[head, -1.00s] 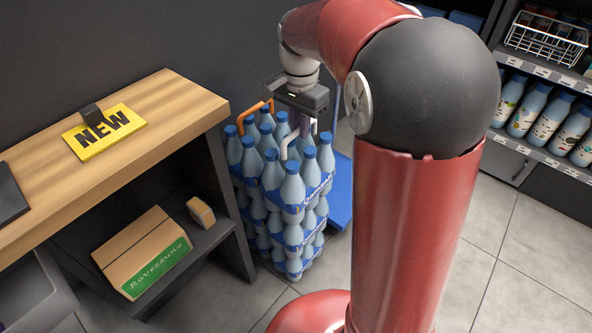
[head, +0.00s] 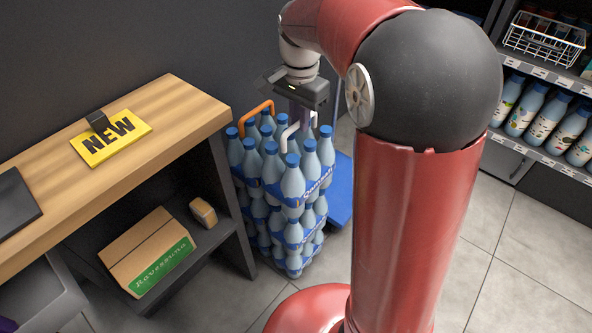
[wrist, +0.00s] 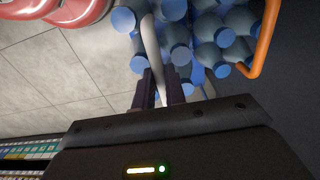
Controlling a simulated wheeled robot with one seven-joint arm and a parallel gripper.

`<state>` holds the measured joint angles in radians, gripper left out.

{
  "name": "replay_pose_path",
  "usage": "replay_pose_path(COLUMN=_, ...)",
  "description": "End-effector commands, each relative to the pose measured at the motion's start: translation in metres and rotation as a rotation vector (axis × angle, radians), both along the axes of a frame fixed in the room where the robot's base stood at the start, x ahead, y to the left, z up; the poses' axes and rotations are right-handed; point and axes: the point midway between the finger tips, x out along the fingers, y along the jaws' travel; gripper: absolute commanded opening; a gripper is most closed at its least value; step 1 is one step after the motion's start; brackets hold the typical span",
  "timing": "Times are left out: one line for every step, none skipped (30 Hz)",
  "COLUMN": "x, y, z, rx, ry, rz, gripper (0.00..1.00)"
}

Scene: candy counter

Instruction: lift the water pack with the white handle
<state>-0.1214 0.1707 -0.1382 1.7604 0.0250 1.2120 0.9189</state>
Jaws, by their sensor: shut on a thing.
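The water pack with the white handle (head: 293,184) is a block of blue-capped bottles with a blue label band, at the front right of the bottle stack in the head view. Its white handle (head: 285,138) arches over the caps. My gripper (head: 299,117) is above it, pointing down, shut on the handle. In the wrist view the pale handle (wrist: 149,42) runs between the two dark fingers of my gripper (wrist: 159,76), with the pack's blue caps (wrist: 180,55) beyond. The head view does not clearly show whether the pack is clear of the bottles beneath.
A pack with an orange handle (head: 257,107) stands close behind on the left. More bottles (head: 292,262) are stacked below, by a blue platform (head: 340,195). A wooden counter (head: 175,98) is on the left, with a carton (head: 148,252) underneath. A bottle shelf (head: 548,155) is at right.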

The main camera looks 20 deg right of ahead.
Motion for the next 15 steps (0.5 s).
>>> replay_pose_path(x=0.001, y=0.0, z=0.007, rx=0.001, ry=-0.009, rz=0.0, gripper=0.0)
replay_pose_path(x=0.001, y=0.0, z=0.008, rx=0.001, ry=-0.009, rz=0.0, gripper=0.0)
replay_pose_path(x=0.001, y=0.0, z=0.009, rx=0.001, ry=-0.009, rz=0.0, gripper=0.0)
replay_pose_path(x=0.001, y=0.0, z=0.01, rx=0.0, ry=-0.009, rz=0.0, gripper=0.0)
replay_pose_path(x=0.001, y=0.0, z=0.011, rx=0.001, ry=-0.009, rz=0.0, gripper=0.0)
replay_pose_path(x=0.001, y=0.0, z=0.012, rx=0.0, ry=-0.009, rz=0.0, gripper=0.0)
replay_pose_path(x=0.001, y=0.0, z=0.013, rx=0.001, ry=-0.009, rz=0.0, gripper=0.0)
replay_pose_path(x=0.001, y=0.0, z=0.014, rx=0.001, ry=-0.009, rz=0.0, gripper=0.0)
replay_pose_path(x=0.001, y=0.0, z=0.015, rx=0.001, ry=-0.009, rz=0.0, gripper=0.0)
replay_pose_path(x=0.001, y=0.0, z=0.016, rx=0.001, ry=-0.009, rz=0.0, gripper=0.0)
replay_pose_path(x=0.001, y=0.0, z=0.016, rx=0.001, ry=-0.009, rz=0.0, gripper=0.0)
replay_pose_path(x=0.001, y=0.0, z=0.018, rx=0.001, ry=-0.009, rz=0.0, gripper=0.0)
replay_pose_path(x=0.001, y=0.0, z=0.018, rx=0.001, ry=-0.009, rz=0.0, gripper=0.0)
replay_pose_path(x=0.001, y=0.0, z=0.019, rx=0.001, ry=-0.009, rz=0.0, gripper=0.0)
replay_pose_path(x=0.001, y=0.0, z=0.019, rx=0.001, ry=-0.009, rz=0.0, gripper=0.0)
